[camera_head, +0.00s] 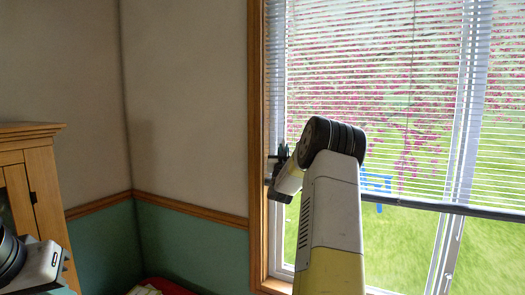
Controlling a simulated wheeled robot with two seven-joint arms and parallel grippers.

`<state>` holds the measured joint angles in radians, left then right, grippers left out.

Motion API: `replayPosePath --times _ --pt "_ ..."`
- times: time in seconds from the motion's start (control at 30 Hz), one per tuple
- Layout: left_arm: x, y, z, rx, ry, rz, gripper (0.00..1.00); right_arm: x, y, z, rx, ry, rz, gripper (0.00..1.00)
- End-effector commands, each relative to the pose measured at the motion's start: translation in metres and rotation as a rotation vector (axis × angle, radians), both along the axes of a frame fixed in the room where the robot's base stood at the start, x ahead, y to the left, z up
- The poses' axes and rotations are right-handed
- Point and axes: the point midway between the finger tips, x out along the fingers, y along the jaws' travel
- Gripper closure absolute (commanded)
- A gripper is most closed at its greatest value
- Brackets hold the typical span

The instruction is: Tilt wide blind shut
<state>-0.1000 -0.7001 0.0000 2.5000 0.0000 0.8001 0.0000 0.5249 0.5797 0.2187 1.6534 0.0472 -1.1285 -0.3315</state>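The wide blind (390,60) hangs in front of the window at the right. Its thin pale slats are apart, and pink blossom and green grass show between them. Its dark bottom rail (450,207) runs across the window, with clear glass below. My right gripper (277,170) is small and dark at the window's left frame, near the blind's left edge. My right forearm partly hides it, so I cannot tell if it touches anything or is open. Part of my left arm shows at the lower left corner; its fingers are not visible.
A wooden cabinet (42,195) stands at the left. The wooden window frame (256,120) borders the wall left of the blind. A red item (165,286) with something pale on it lies low at the bottom. The wall between cabinet and window is clear.

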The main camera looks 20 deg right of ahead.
Motion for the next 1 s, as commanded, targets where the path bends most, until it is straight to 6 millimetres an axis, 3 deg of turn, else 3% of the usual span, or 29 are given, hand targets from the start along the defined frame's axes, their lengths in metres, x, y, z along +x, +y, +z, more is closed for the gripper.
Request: replayPosePath --times 0.47,1.0 --pt "0.0 0.0 0.0 0.0 0.0 0.0 1.0 -0.0009 -0.0012 -0.0001 -0.002 0.001 0.057 1.0" --pt "0.0 0.0 0.0 0.0 0.0 0.0 1.0 -0.0008 -0.0034 -0.0015 -0.001 0.003 0.49 1.0"
